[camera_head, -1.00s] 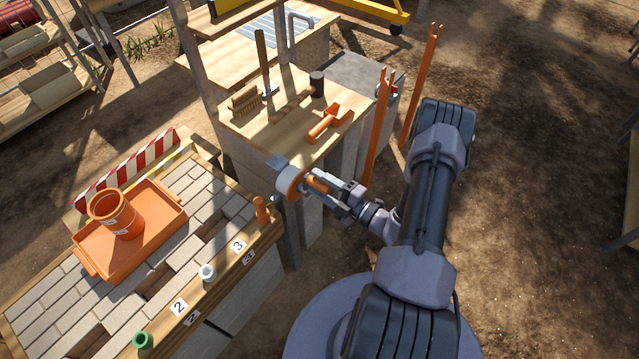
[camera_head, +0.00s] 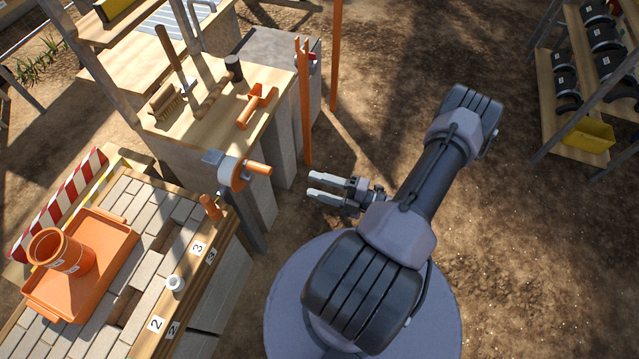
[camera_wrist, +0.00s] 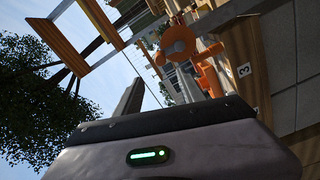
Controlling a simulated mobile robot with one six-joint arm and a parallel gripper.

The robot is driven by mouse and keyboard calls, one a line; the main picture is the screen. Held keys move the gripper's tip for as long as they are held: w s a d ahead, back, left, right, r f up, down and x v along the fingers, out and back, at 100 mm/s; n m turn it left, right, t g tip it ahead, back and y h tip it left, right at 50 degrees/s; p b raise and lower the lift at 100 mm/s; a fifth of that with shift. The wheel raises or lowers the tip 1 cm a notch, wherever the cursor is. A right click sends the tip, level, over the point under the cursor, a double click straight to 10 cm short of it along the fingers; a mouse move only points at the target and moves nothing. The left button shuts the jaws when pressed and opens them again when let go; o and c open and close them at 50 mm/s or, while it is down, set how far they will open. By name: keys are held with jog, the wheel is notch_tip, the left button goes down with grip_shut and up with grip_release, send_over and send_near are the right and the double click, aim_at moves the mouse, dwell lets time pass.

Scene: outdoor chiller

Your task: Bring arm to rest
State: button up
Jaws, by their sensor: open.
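My gripper (camera_head: 311,186) is open and empty in the head view, with its two grey fingers pointing left. My arm is folded back over my base, at the right of the benches. An orange round piece with an orange handle (camera_head: 240,174) sits at the bench corner by a post, to the left of my gripper. A clear gap lies between the handle and my fingertips. In the wrist view this orange piece (camera_wrist: 178,42) shows beyond my gripper's body.
The workbench (camera_head: 205,135) holds a brush, a hammer and an orange tool. An orange post (camera_head: 305,110) stands just beyond my gripper. A brick-topped table (camera_head: 140,270) carries an orange tray (camera_head: 115,238) with a bucket. A shelf (camera_head: 548,100) stands at far right; bare ground lies between.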

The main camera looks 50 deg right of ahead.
jog(key=shift+s, duration=0.1)
dwell(0.3)
jog(key=w+a+r+n+g+y+b, duration=0.1)
jog(key=w+a+r+n+g+y, duration=0.15)
jog(key=a+r+n+g, duration=0.7)
jog(key=w+a+r+n+g+y+b, duration=0.2)
jog(key=w+a+r+n+g, duration=0.3)
jog(key=n, duration=0.9)
jog(key=s+a+r+n+t+h+b, duration=0.1)
jog(key=s+a+r+n+h, duration=0.3)
jog(key=n, duration=0.9)
jog(key=s+a+r+n+t+h+b, duration=0.1)
jog(key=s+a+r+n+t+h, duration=0.1)
jog(key=s+a+r+n+h, duration=0.2)
jog(key=s+a+r+n, duration=0.1)
jog(key=a+r+n, duration=0.2)
jog(key=r+n, duration=0.3)
jog(key=shift+s+r+n+h, duration=0.25)
jog(key=shift+r+n+h, duration=0.1)
jog(key=shift+n, duration=1)
